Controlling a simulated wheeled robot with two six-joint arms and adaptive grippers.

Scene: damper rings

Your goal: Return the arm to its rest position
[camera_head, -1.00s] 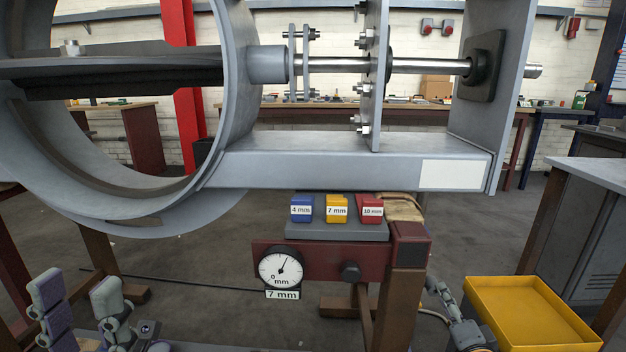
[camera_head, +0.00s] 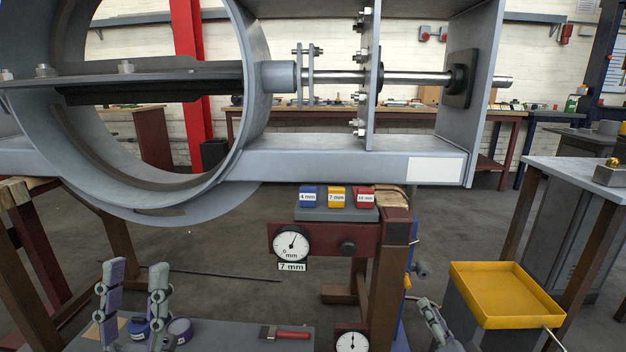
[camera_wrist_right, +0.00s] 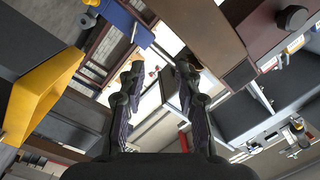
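My left gripper (camera_head: 136,275) is in the lower left of the head view, fingers pointing up and spread apart, with nothing between them. My right gripper (camera_head: 427,306) shows only partly at the bottom of the head view, left of the yellow tray (camera_head: 503,322). In the right wrist view (camera_wrist_right: 160,75) its two fingers stand apart with an empty gap. The blue 4 mm, yellow 7 mm (camera_head: 336,198) and red 10 mm blocks sit on a grey holder above the gauge (camera_head: 291,245), which is labelled 7 mm. Both grippers are clear of the blocks.
A large grey ring housing (camera_head: 240,150) with a shaft (camera_head: 420,77) fills the upper view. A lower grey surface (camera_head: 235,340) carries a red-handled brush (camera_head: 287,333) and round tins (camera_head: 180,328). A grey-topped bench (camera_head: 570,175) stands at right.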

